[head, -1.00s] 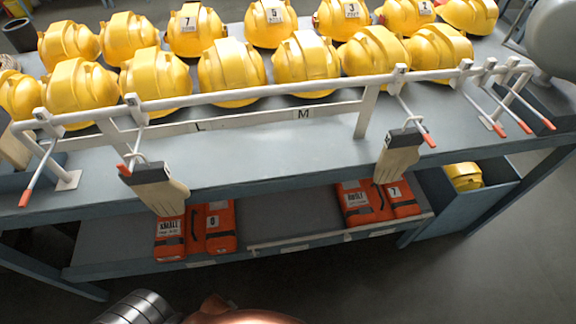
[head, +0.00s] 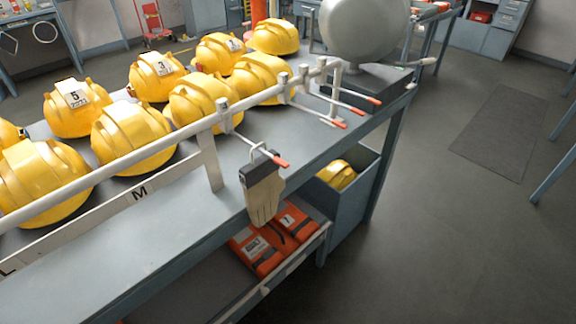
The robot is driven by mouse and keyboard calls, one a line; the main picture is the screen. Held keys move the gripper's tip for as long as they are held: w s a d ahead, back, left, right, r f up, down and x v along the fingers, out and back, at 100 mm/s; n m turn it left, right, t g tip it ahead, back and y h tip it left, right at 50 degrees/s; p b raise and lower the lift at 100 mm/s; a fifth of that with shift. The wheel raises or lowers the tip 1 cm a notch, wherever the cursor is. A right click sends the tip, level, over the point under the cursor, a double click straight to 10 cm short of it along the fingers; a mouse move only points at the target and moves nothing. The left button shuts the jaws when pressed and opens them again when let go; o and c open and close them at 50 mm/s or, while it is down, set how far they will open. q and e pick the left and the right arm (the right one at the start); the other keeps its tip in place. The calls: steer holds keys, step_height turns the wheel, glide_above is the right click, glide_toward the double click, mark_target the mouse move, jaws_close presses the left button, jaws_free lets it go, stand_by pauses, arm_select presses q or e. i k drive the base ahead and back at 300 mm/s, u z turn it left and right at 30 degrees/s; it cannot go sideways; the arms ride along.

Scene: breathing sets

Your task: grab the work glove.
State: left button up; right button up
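One work glove (head: 264,200) shows in the head view. It is tan with a dark cuff and hangs fingers down from a white hook with an orange tip, on the rail at the front of the bench. The hook is near the letter M label. The glove hangs in front of the bench edge, above the orange packs on the lower shelf. Neither of my grippers is in view.
Yellow helmets (head: 133,139) stand in rows behind the white rail (head: 150,150). Empty orange-tipped hooks (head: 330,122) jut out to the right. Orange packs (head: 256,252) lie on the lower shelf, beside a blue bin (head: 350,205) holding a yellow helmet. The floor at right is open.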

mark_target(260, 179)
steer(key=u, duration=3.75)
steer(key=k, duration=1.1)
steer(key=z, duration=1.8)
